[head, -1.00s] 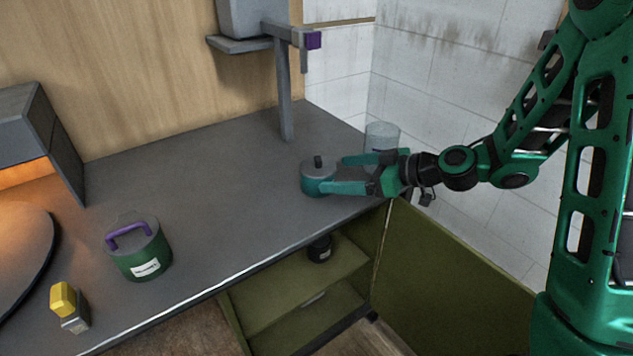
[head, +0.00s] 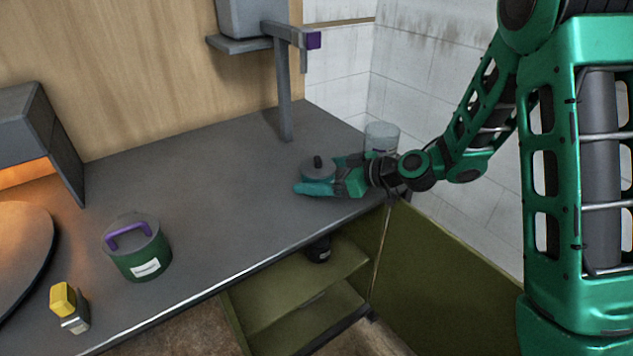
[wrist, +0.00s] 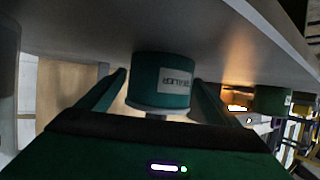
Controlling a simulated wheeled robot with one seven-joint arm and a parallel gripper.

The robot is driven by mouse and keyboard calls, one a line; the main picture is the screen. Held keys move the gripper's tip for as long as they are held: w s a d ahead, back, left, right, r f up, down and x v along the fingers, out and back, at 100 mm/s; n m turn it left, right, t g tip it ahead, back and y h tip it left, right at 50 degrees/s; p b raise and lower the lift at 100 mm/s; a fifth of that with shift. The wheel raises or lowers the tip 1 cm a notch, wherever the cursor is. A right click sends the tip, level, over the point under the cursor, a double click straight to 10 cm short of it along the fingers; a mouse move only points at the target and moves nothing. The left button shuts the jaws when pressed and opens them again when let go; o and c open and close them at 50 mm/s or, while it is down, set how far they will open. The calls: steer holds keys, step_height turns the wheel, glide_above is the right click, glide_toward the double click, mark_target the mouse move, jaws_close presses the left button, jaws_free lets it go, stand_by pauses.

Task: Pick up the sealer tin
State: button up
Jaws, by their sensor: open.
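The sealer tin (head: 317,168) is a small teal tin with a grey lid and a dark knob, upright on the grey counter near its right end. In the wrist view the tin (wrist: 160,80) appears upside down, with a white label that is hard to read. My gripper (head: 322,180) is open at the tin, its near finger covering much of the tin's front in the head view. In the wrist view one finger of my gripper (wrist: 160,92) stands on each side of the tin. I cannot tell whether either finger touches it.
A clear jar (head: 381,137) stands close behind my gripper. A larger green tin (head: 141,258) with a purple handle and a yellow-topped item (head: 69,307) stand at the left. A grey post (head: 285,95) rises behind. Below, an olive cabinet door (head: 440,270) is open.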

steer(key=c, duration=1.4)
steer(key=shift+o, duration=0.2)
steer(key=shift+r, duration=0.1)
